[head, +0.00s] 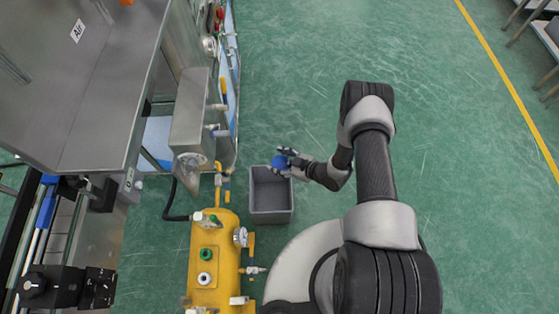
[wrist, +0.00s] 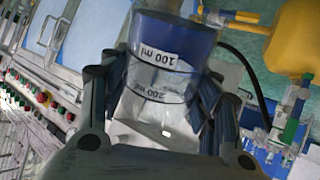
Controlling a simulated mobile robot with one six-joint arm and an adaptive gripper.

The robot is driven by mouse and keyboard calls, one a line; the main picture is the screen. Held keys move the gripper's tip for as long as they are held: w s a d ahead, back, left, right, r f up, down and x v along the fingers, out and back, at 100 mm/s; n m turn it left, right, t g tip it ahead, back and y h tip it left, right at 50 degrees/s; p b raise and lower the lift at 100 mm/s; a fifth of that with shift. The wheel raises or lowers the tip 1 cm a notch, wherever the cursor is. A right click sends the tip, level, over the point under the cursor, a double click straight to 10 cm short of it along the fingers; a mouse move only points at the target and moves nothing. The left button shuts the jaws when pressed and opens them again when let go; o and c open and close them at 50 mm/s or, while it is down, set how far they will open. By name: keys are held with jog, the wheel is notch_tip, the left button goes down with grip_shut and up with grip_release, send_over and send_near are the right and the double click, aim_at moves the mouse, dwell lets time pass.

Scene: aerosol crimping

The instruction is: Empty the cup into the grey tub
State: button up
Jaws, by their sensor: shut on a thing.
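The grey tub (head: 271,217) stands on the green floor in the head view, open at the top; its inside looks bare. My gripper (head: 288,161) is at the tub's upper right edge in that view, with a round blue part of the cup (head: 279,160) in it. In the wrist view my gripper (wrist: 163,95) is shut around the clear cup (wrist: 160,78), with fingers on both sides. The cup has 100 ml and 200 ml marks, and a blue zone fills its end beyond the 100 ml mark. I cannot tell its tilt exactly.
A yellow tank (head: 213,262) with valves and a gauge stands just left of and below the tub. A steel machine (head: 190,125) with pipes is close on the left. Green floor (head: 290,60) is free above and to the right.

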aim_at(274, 163)
jog(key=h, duration=0.1)
jog(key=g+h, duration=0.1)
jog(key=h, duration=0.1)
jog(key=a+n+g+h, duration=0.1)
jog(key=shift+w+f+h, duration=0.1)
jog(key=shift+f+h, duration=0.2)
jog(key=shift+f, duration=0.05)
jog(key=shift+w+a+f+n+g+h, duration=0.1)
jog(key=shift+a+f+n+g+h, duration=0.1)
jog(key=shift+f+g+h, duration=0.45)
jog(key=shift+w+a+f+n+h, duration=0.1)
jog(key=shift+a+f+h, duration=0.15)
jog(key=shift+h, duration=0.85)
jog(key=shift+a+f+n+g+h, duration=0.15)
jog(key=shift+f+g+h, duration=0.2)
jog(key=shift+f+h, duration=0.35)
jog(key=shift+w+r+h, duration=0.1)
jog(key=shift+r+h, duration=0.1)
jog(key=shift+h, duration=0.15)
jog(key=shift+a+r+g+h, duration=0.1)
jog(key=shift+a+g+h, duration=0.25)
jog(key=shift+h, duration=0.55)
